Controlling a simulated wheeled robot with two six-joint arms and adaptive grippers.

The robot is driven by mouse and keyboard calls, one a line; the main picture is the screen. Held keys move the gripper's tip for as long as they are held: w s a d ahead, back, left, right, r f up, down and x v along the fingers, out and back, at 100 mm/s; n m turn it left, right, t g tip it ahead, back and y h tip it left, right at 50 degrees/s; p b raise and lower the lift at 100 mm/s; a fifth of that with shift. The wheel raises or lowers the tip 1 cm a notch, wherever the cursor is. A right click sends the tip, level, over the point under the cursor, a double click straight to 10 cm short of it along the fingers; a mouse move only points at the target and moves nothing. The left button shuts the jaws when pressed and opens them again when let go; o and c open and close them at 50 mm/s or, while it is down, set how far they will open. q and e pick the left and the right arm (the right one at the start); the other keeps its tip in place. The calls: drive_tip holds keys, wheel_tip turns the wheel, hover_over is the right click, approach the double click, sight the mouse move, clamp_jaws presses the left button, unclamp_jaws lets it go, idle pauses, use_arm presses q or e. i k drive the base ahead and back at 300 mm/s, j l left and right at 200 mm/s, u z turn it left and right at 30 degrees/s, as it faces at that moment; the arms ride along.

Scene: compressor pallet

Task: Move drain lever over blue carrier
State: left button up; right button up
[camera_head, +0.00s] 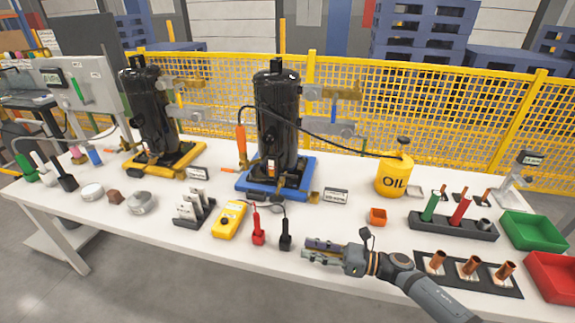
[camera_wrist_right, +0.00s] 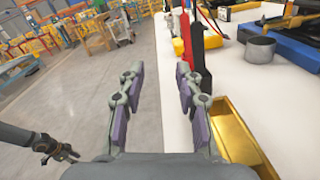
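The blue carrier (camera_head: 282,205) stands mid-table under a black compressor (camera_head: 276,115); its edge also shows in the wrist view (camera_wrist_right: 290,50). An orange-handled lever (camera_head: 241,143) stands upright at its left side. A brass piece (camera_head: 313,197) sits at its front right corner. I cannot tell for sure which is the drain lever. My right gripper (camera_head: 308,250) is over the table's front edge, in front of the carrier and apart from it. In the wrist view it is open and empty (camera_wrist_right: 160,95). My left gripper (camera_wrist_right: 58,150) shows small at the left of the wrist view.
A red probe (camera_head: 258,231), a black probe (camera_head: 285,235) and a yellow meter (camera_head: 229,219) lie between gripper and carrier. A second compressor stands on a yellow carrier (camera_head: 166,168).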

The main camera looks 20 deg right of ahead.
sight(282, 175)
drive_tip(key=i+l, duration=0.3)
drive_tip(key=i, duration=0.15)
drive_tip(key=i+l, duration=0.35)
drive_tip(key=i, duration=0.1)
